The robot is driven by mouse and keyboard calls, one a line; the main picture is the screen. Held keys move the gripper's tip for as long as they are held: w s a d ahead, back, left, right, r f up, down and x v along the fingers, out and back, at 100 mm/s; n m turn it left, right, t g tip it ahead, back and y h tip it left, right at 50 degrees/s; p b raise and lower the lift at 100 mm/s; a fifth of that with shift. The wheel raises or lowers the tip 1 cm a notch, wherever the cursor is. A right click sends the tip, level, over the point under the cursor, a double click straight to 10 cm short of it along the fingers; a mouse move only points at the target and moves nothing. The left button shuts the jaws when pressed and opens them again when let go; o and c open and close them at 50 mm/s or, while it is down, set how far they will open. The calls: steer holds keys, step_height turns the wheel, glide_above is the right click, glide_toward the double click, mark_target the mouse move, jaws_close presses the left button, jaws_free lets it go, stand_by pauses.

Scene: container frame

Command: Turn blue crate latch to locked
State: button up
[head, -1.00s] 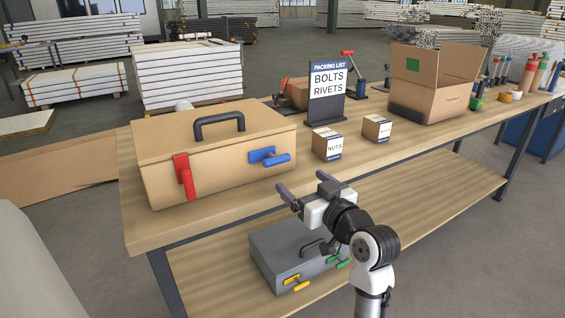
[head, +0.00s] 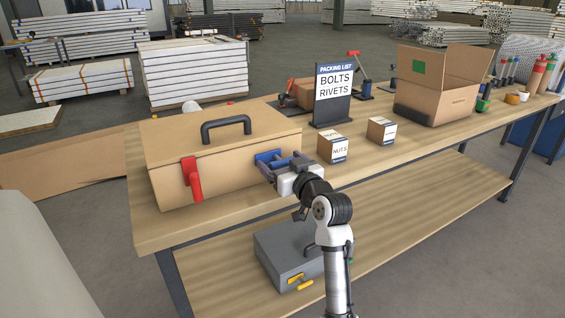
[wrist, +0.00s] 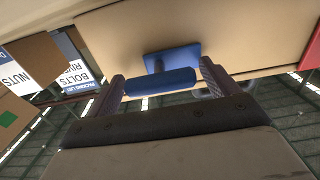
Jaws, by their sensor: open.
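The tan crate (head: 230,170) with a dark top handle sits on the left end of the workbench. Its front carries a blue latch (head: 268,156), partly hidden behind my gripper in the head view. In the wrist view the blue latch's plate (wrist: 172,57) is on the crate face, and its lever (wrist: 160,82) lies crosswise between my fingers. My gripper (head: 283,165) is open, with one finger at each end of the lever; the wrist view shows the fingers too (wrist: 162,70). A gap shows at the left finger; contact at the right one is unclear.
A red latch (head: 192,179) points down on the same crate front. Two small cartons (head: 332,147) (head: 381,130) and a packing list sign (head: 332,95) stand to the right. A grey case (head: 288,255) with a yellow latch (head: 299,284) is on the lower shelf.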

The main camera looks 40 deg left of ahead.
steer(key=shift+c, duration=0.5)
steer(key=c, duration=0.8)
steer(key=m+p, duration=0.3)
steer(key=shift+r+m, duration=0.15)
steer(key=shift+m, duration=0.25)
steer(key=m+p, duration=0.5)
steer(key=shift+m, duration=0.3)
steer(key=m+p, duration=0.4)
steer(key=shift+w+f+m+p, duration=0.1)
steer(key=shift+f+m+p, duration=0.05)
steer(key=shift+m+p, duration=0.85)
steer(key=shift+f+m+p, duration=0.1)
steer(key=shift+m+p, duration=0.6)
steer(key=shift+m, duration=0.6)
